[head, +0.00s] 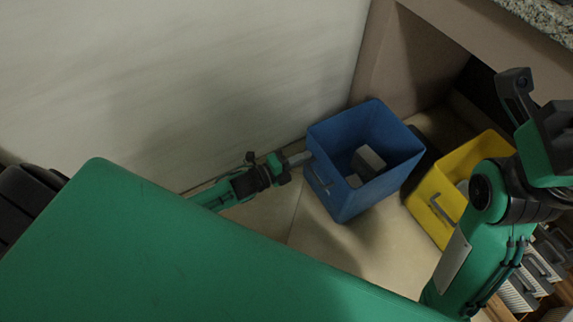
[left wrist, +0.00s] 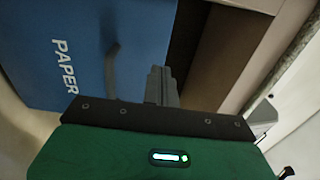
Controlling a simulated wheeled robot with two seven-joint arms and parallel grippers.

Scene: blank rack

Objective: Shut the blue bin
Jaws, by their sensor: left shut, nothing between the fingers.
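The blue bin (head: 348,203) stands pulled out of the cabinet, open at the top, with a grey block and a paler piece inside. Its front has a grey handle (head: 320,179). In the left wrist view the bin's blue face (left wrist: 85,35) bears the word PAPER, and the dark curved handle (left wrist: 110,72) shows. My left gripper (head: 296,159) is at the bin's left side, close to the front face near the upper edge. Its fingers (left wrist: 162,85) are shut and empty beside the handle; I cannot tell whether they touch the bin.
A yellow bin (head: 431,190), also open, stands right of the blue one, partly behind my right arm. The cabinet opening (head: 440,60) lies behind them under a granite counter (head: 545,15). A pale wall (head: 230,70) rises on the left. Some floor (head: 325,245) in front is clear.

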